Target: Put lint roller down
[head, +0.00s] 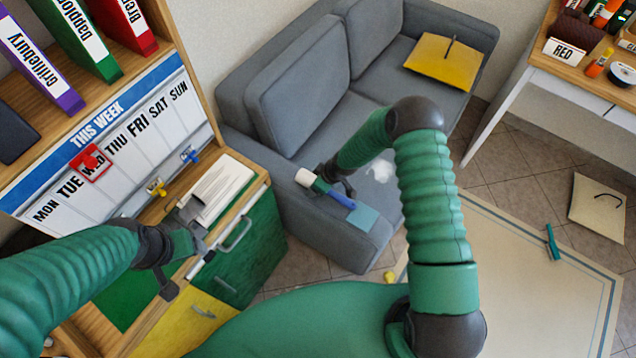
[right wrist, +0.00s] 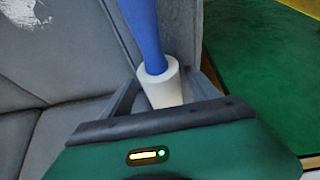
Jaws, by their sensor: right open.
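The lint roller has a white roll (head: 306,178) and a blue handle (head: 341,198). It lies on the arm of the grey sofa (head: 350,235) in the head view. My right gripper (head: 328,183) is at the roller, with its jaws open. In the right wrist view the white roll (right wrist: 161,84) sits between the open fingers, with the blue handle (right wrist: 142,30) pointing away. Whether a finger touches the roll cannot be told. My left gripper (head: 190,222) is over the cabinet by the papers, and its jaw opening is unclear.
A light blue square (head: 362,217) lies by the handle's end. White fluff (head: 380,170) is on the seat, and a yellow cushion (head: 445,62) is farther back. The cabinet (head: 245,255) with a metal handle stands left of the sofa. A beige rug (head: 530,290) covers the floor at right.

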